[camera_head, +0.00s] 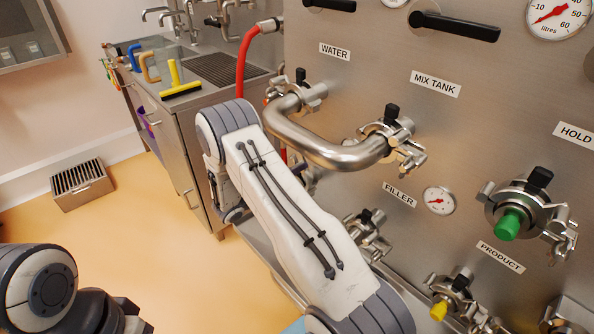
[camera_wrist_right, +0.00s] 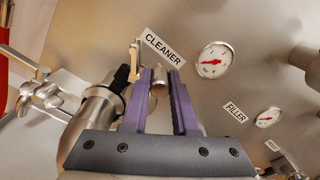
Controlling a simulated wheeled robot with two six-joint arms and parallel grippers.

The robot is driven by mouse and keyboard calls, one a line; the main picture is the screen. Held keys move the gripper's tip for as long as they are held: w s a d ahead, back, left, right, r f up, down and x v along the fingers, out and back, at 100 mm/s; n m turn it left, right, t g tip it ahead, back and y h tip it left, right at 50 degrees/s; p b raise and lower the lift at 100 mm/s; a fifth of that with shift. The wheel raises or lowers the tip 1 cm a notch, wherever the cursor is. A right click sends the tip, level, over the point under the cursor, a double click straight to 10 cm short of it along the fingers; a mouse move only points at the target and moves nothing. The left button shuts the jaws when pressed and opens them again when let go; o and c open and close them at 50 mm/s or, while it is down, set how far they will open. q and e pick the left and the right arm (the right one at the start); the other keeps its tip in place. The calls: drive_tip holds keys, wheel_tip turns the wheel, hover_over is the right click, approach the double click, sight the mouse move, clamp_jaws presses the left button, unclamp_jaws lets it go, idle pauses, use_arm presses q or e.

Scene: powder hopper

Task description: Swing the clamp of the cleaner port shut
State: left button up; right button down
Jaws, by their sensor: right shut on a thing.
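In the right wrist view, the CLEANER label (camera_wrist_right: 164,48) is on the steel panel, above the gripper. The two purple fingers of my right gripper (camera_wrist_right: 160,88) stand on either side of a small round metal piece (camera_wrist_right: 158,82), which looks like part of the cleaner port's clamp. The gripper is shut on it. A steel pipe piece (camera_wrist_right: 98,112) with a black knob (camera_wrist_right: 122,76) is just left of the fingers. The rest of the clamp is mostly hidden by the gripper. In the head view my right arm covers the cleaner port. My left gripper does not show clearly.
A bent steel pipe (camera_head: 325,150) joins the WATER and MIX TANK ports above my right arm. A red hose (camera_head: 242,62) hangs at left. The HOLD port (camera_head: 525,205) has a green plug, and a yellow-plugged port (camera_head: 440,308) is below.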

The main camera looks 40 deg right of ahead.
drive_tip(key=w, duration=0.1)
drive_tip(key=w+f+b, duration=0.1)
drive_tip(key=shift+w+a+f, duration=0.1)
drive_tip(key=shift+w, duration=0.25)
drive_tip(key=shift+w+b, duration=0.3)
drive_tip(key=shift+w, duration=0.05)
drive_tip(key=shift+w+a+f+b, duration=0.1)
drive_tip(key=shift+w+f+b, duration=0.95)
drive_tip(key=shift+b, duration=0.2)
drive_tip(key=shift+w+f, duration=0.15)
drive_tip(key=shift+w, duration=0.25)
